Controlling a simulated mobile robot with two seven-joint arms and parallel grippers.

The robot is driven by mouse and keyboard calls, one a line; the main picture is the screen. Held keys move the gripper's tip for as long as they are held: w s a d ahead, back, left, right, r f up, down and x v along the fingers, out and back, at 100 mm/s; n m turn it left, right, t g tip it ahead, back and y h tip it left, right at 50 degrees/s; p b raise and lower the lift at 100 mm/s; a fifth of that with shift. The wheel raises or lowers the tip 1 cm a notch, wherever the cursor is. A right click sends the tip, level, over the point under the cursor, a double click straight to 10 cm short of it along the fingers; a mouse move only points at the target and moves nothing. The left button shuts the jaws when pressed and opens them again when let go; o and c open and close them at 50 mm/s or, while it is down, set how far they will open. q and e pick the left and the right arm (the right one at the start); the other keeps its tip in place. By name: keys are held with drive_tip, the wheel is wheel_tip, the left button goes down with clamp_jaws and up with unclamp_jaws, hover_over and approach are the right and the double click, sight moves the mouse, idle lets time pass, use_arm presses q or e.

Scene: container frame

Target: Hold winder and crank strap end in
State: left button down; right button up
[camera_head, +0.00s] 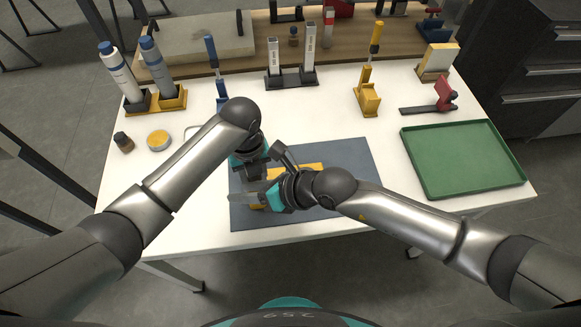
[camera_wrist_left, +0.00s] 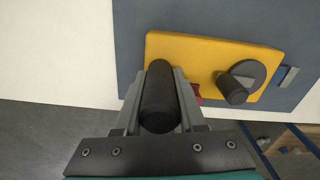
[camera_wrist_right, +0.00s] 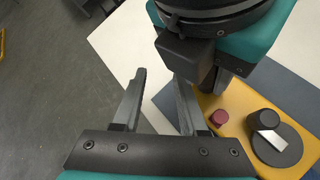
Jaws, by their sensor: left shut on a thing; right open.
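The winder is a yellow block with a dark crank disc and knob; its yellow body shows in the head view (camera_head: 312,166), partly hidden by my arms. In the left wrist view my left gripper (camera_wrist_left: 160,100) is shut on its black cylindrical handle (camera_wrist_left: 158,95). The crank knob (camera_wrist_left: 232,90) stands on the disc to the right, and a small grey piece (camera_wrist_left: 290,77) lies beyond the winder's edge; I cannot tell whether it is the strap end. My right gripper (camera_wrist_right: 160,100) is open and empty, left of the winder's yellow body (camera_wrist_right: 238,112) in its view. A red knob (camera_wrist_right: 219,118) shows there.
The winder lies on a blue-grey mat (camera_head: 352,158) on the white table. A green tray (camera_head: 465,160) is at right. Bottles (camera_head: 118,70), a yellow tin (camera_head: 158,140) and upright tools (camera_head: 367,85) stand left and behind. My two hands are very close together.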

drive_tip(key=w+d+r+h, duration=0.1)
drive_tip(key=d, duration=0.1)
drive_tip(key=w+d+r+n+h, duration=0.1)
drive_tip(key=d, duration=0.1)
drive_tip(key=w+d+r+g+h, duration=0.1)
drive_tip(key=d, duration=0.2)
drive_tip(key=shift+w+r+n+h, duration=0.25)
drive_tip(key=shift+w+n+h, duration=0.1)
drive_tip(key=shift+n+h, duration=0.05)
drive_tip(key=w+d+r+n+h, duration=0.2)
drive_tip(key=d+r, duration=0.2)
drive_tip(key=d, duration=0.2)
drive_tip(key=shift+g, duration=0.3)
drive_tip(key=x, duration=1.1)
drive_tip(key=shift+s+d+f, duration=0.2)
drive_tip(key=shift+f, duration=0.3)
clamp_jaws()
